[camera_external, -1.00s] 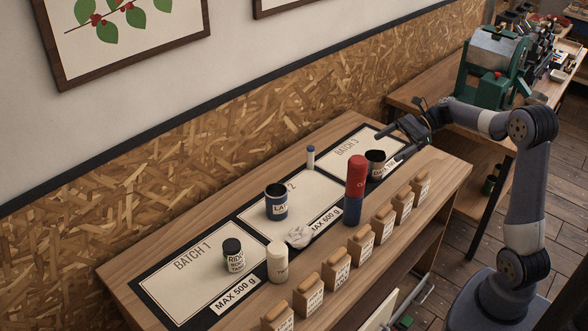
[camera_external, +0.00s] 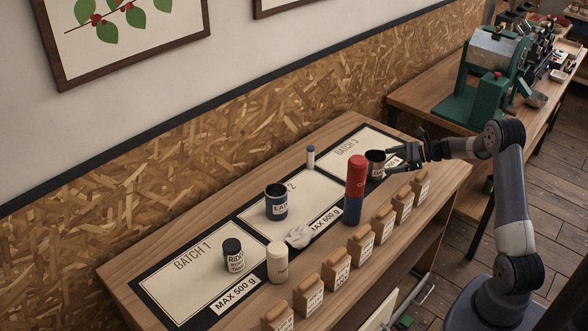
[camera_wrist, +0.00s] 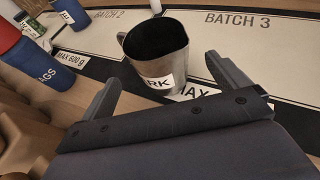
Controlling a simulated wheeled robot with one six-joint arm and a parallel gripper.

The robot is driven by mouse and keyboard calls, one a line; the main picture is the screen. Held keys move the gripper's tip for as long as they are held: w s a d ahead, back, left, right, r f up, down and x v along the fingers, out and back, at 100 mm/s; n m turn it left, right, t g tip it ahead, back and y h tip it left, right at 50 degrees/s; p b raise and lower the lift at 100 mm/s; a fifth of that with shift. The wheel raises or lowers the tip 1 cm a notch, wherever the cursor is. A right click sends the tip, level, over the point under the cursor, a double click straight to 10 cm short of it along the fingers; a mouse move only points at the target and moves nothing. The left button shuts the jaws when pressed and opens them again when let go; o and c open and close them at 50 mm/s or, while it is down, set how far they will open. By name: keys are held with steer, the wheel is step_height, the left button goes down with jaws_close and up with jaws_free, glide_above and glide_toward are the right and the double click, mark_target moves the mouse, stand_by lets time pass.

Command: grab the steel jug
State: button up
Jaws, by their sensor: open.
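The steel jug (camera_external: 376,164) stands upright on the batch 3 end of the table, with a dark inside and a white label partly reading "RK". In the wrist view the jug (camera_wrist: 158,60) stands just ahead of my gripper, in line with the gap between the fingers, handle toward the upper left. My gripper (camera_external: 391,163) is open and empty, at the right side of the jug in the external view. In the wrist view its fingers (camera_wrist: 162,72) show apart, one to each side of the jug. I cannot tell whether a finger touches it.
A red and blue bottle (camera_external: 356,188) stands close to the left of the jug. Several small wood-topped containers (camera_external: 403,205) line the table's front edge. A dark blue tin (camera_external: 276,203), a dark-lidded jar (camera_external: 234,256) and a cream jar (camera_external: 277,263) stand farther left. The batch 3 card (camera_wrist: 265,50) is mostly clear.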

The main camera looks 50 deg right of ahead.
mark_target(373, 163)
steer(key=p+x, duration=0.1)
steer(key=x, duration=0.6)
steer(key=shift+w+a+r, duration=0.1)
steer(key=shift+w, duration=0.1)
steer(key=shift+c, duration=0.3)
steer(key=shift+r, duration=0.1)
steer(key=c, duration=1.1)
